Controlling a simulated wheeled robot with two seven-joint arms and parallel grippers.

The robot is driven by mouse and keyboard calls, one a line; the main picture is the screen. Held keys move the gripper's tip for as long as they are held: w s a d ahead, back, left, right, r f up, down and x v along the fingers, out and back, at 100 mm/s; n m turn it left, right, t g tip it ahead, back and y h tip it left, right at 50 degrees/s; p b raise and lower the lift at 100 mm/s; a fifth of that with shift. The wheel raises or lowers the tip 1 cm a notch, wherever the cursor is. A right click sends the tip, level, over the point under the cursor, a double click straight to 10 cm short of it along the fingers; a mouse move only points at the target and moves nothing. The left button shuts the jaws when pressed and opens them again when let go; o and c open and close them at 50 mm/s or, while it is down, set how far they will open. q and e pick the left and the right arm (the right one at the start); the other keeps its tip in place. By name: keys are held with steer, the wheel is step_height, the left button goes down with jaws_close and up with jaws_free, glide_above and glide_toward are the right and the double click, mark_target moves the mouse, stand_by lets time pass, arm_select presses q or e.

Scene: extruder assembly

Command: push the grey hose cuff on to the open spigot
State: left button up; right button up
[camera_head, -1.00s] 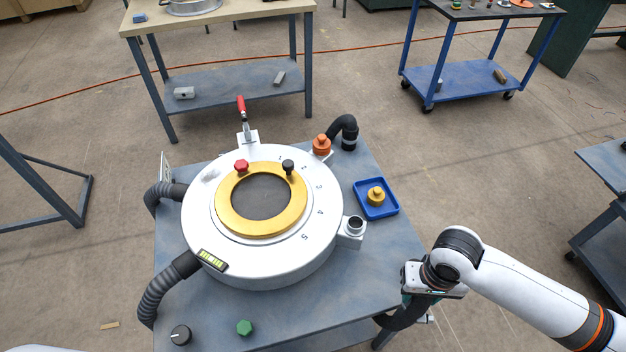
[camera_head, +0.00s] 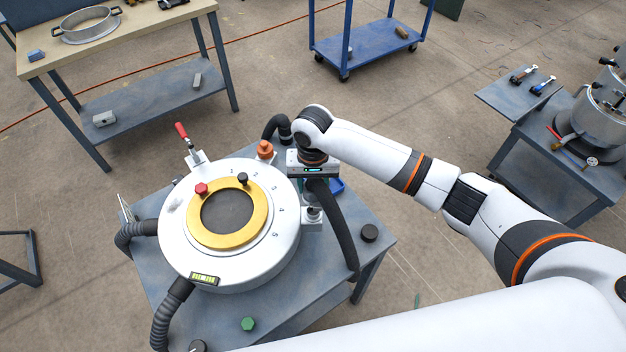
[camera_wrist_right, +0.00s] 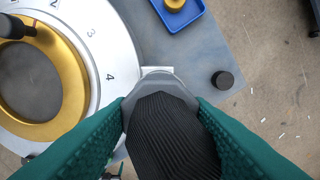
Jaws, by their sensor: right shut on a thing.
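My right gripper (camera_head: 312,186) is at the right side of the white drum (camera_head: 172,235), above the open spigot (camera_head: 313,215) on its small bracket. In the right wrist view its green fingers are shut on the grey cuff (camera_wrist_right: 152,84) of a black ribbed hose (camera_wrist_right: 165,140). The hose (camera_head: 341,235) also shows in the head view, hanging from the gripper past the table edge. The cuff hides the spigot in the wrist view; only a pale bracket edge shows behind it. I cannot tell whether cuff and spigot touch. My left gripper is out of view.
A blue tray (camera_wrist_right: 193,17) with a brass knob lies beyond the gripper. A black cap (camera_head: 369,232) is on the table to the right. An orange knob (camera_head: 265,149) and another black hose (camera_head: 274,126) stand behind. A green knob (camera_head: 248,324) lies in front.

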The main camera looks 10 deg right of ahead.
steer(key=shift+f, duration=0.15)
steer(key=shift+f+b, duration=0.95)
steer(key=shift+f, duration=1.8)
steer(key=shift+f+b, duration=0.5)
steer(key=shift+f, duration=0.5)
steer(key=o, duration=1)
steer(key=shift+o, duration=0.2)
step_height(320, 180, up, 12)
steer(key=shift+b, duration=1.1)
steer(key=shift+s, duration=0.1)
